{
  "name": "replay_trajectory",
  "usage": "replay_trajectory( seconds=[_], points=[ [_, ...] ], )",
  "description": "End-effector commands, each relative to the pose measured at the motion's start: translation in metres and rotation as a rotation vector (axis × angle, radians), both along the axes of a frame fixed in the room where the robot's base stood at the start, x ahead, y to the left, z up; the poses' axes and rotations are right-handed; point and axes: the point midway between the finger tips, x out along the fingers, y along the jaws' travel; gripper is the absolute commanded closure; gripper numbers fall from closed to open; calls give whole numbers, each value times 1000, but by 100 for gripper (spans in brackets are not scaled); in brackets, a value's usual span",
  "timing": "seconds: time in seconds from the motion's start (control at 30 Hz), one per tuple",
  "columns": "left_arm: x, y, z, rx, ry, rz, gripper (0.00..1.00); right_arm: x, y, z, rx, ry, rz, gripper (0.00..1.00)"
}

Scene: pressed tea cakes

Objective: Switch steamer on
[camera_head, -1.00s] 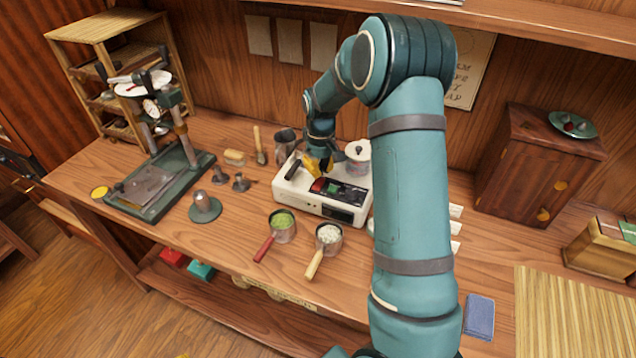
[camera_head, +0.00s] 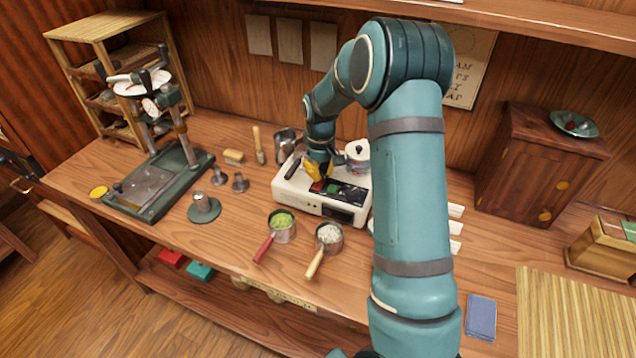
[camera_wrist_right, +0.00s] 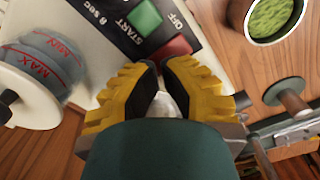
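The steamer (camera_head: 300,197) is a white box on the bench with a black panel on top. In the right wrist view its panel (camera_wrist_right: 113,22) carries a green START button (camera_wrist_right: 145,17), a red OFF button (camera_wrist_right: 172,50) and the words "8 sec". A clear tank marked MAX and MIN (camera_wrist_right: 45,62) is beside the panel. My right gripper (camera_head: 317,172) is over the panel, close to the red button, with its yellow fingers pointing down. In the right wrist view its fingertips (camera_wrist_right: 161,68) are together, with nothing seen held. Contact with a button cannot be told. My left gripper is out of view.
Two handled pans, one with green leaf (camera_head: 282,226) and one with white contents (camera_head: 329,238), stand in front of the steamer. A metal pitcher (camera_head: 284,140) is behind it. A lever press (camera_head: 150,185) stands left. A wooden cabinet (camera_head: 535,165) is at right.

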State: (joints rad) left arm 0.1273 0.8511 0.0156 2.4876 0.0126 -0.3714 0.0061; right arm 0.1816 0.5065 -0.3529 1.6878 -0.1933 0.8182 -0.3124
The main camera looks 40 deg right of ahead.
Motion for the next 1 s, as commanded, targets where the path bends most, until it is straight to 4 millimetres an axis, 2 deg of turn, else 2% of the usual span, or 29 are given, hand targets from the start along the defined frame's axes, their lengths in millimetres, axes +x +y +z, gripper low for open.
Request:
replay_trajectory(
  seconds=[1.0],
  points=[
    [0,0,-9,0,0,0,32,0,0,-14,0,1,0,100]
  ],
)
